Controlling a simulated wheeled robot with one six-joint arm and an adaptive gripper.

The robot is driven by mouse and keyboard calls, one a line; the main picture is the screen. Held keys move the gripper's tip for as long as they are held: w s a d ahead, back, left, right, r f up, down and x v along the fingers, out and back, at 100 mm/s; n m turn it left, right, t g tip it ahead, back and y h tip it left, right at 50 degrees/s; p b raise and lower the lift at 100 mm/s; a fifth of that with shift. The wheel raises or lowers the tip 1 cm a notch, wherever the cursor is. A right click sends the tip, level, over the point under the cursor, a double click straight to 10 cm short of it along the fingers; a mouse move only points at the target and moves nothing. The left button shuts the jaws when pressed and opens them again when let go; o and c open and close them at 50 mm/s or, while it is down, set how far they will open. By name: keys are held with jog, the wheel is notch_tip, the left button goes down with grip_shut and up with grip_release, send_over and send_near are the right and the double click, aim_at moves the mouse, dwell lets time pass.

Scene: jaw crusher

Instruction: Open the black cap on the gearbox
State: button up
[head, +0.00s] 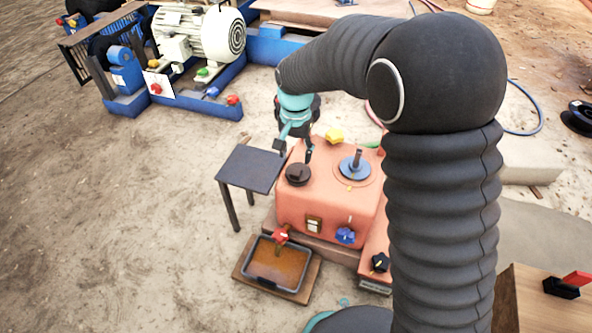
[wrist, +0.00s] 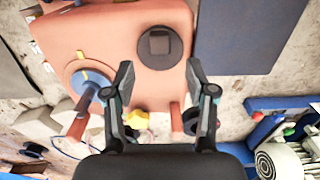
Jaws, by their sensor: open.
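The orange-red gearbox (head: 322,205) stands in the middle of the head view. The black cap (head: 298,174) sits on its top, at the left side, with a raised grip. In the wrist view the cap (wrist: 159,46) is a dark disc with a square grip, seated on the gearbox top (wrist: 110,40). My gripper (head: 296,150) is above the gearbox, close behind the cap in the head view. In the wrist view my gripper (wrist: 158,75) has its fingers apart and empty, with the cap ahead, roughly centred between the fingertips. I cannot tell the exact height gap.
A blue disc with an upright stem (head: 355,166) and a yellow knob (head: 335,136) are on the gearbox. A small dark table (head: 250,169) stands at its left. A tray of brown liquid (head: 277,264) lies in front, below a red valve (head: 280,235).

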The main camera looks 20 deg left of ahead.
aim_at(296, 171)
notch_tip(296, 171, down, 7)
jog(key=shift+r+b, duration=0.1)
jog(key=shift+b, duration=0.3)
jog(key=shift+c, duration=0.2)
grip_shut()
